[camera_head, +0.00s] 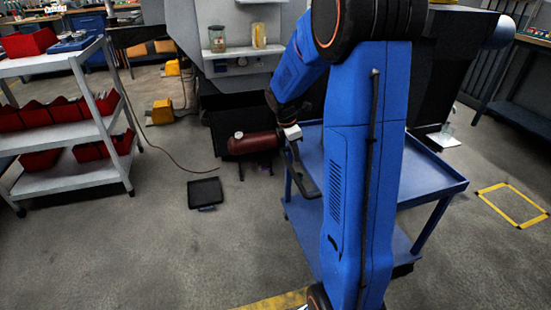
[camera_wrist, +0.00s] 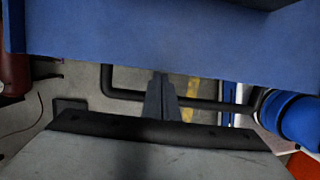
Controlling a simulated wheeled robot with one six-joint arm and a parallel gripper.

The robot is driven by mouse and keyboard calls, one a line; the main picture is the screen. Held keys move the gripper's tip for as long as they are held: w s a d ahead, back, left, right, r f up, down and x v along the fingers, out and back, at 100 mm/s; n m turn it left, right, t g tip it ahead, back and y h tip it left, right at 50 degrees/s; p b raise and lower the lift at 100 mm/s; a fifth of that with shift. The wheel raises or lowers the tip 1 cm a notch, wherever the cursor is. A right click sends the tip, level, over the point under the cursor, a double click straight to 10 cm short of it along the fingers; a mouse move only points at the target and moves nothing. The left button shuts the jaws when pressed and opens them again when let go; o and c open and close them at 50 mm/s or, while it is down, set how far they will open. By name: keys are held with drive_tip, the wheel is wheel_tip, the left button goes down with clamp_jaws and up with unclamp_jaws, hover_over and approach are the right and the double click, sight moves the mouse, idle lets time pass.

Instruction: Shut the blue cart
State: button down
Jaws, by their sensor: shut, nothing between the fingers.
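The blue cart (camera_head: 430,178) stands right of the middle in the head view, partly hidden behind my arm. It has a tray-like top and a lower shelf. A dark handle (camera_head: 306,177) sticks out at its left side. In the wrist view, a blue part of the cart (camera_wrist: 150,48) spans the top and the black handle bar (camera_wrist: 125,96) runs below it. My gripper (camera_wrist: 160,82) is shut and empty, its fingers overlapping the bar in that view. I cannot tell whether they touch it. The head view shows my gripper (camera_head: 292,136) near the handle's far end.
A dark red tank (camera_head: 255,143) lies left of my gripper. A black tray (camera_head: 205,193) is on the floor. A grey shelf rack with red bins (camera_head: 75,145) stands at the left. Yellow tape (camera_head: 512,203) marks the floor at right. The floor at front left is clear.

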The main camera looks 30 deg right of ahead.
drive_tip(key=s+d, duration=0.1)
drive_tip(key=d, duration=0.5)
drive_tip(key=s+d, duration=0.2)
drive_tip(key=d, duration=0.5)
drive_tip(key=s+d, duration=0.1)
drive_tip(key=d, duration=0.6)
drive_tip(key=shift+s, duration=0.4)
drive_tip(key=shift+d, duration=0.35)
drive_tip(key=shift+d+r, duration=0.1)
drive_tip(key=shift+d, duration=0.05)
